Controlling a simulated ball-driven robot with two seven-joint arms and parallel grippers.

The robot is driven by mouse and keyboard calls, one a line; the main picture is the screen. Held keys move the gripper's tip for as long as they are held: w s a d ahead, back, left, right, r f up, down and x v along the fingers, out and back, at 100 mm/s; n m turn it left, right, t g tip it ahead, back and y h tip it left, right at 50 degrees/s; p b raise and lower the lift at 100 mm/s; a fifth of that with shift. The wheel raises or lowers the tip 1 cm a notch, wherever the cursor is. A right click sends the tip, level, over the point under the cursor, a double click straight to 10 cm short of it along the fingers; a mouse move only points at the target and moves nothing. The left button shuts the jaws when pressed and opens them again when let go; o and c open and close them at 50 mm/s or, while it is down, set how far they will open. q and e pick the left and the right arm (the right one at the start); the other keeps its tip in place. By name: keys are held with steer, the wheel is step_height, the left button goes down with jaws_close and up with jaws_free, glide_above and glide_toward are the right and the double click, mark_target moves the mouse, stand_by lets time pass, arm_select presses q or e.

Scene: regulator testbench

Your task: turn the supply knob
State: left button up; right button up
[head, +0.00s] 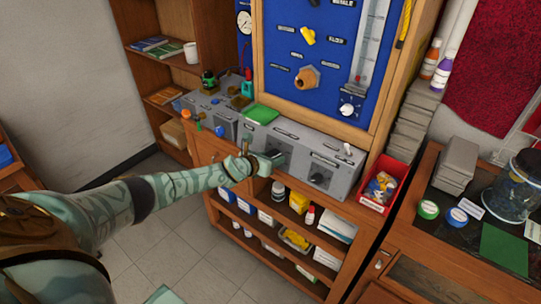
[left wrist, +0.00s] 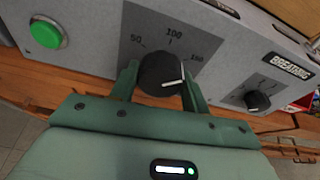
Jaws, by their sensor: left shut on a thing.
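A round black knob (left wrist: 160,73) with a dial marked 50, 100 and 150 sits on the grey bench panel (left wrist: 95,22). I take it for the supply knob, but its name label is not visible. White marks show on the right side of its face; the exact reading is unclear. My left gripper (left wrist: 158,80) has one green finger on each side of the knob and is shut on it. In the head view my left gripper (head: 268,160) reaches the front of the panel and largely hides the knob. My right gripper is not in view.
A second black knob (left wrist: 257,101), under the BREATHING label (left wrist: 291,66), is to the right. A green button (left wrist: 45,33) is to the left. A red bin (head: 374,200) stands right of the panel. Shelves with bottles and boxes (head: 285,218) lie below.

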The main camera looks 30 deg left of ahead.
arm_select(q)
steer(key=shift+f+m+p, duration=0.1)
steer(key=shift+m+p, duration=0.2)
steer(key=shift+m, duration=0.4)
steer(key=shift+s, duration=0.1)
steer(key=o, duration=1)
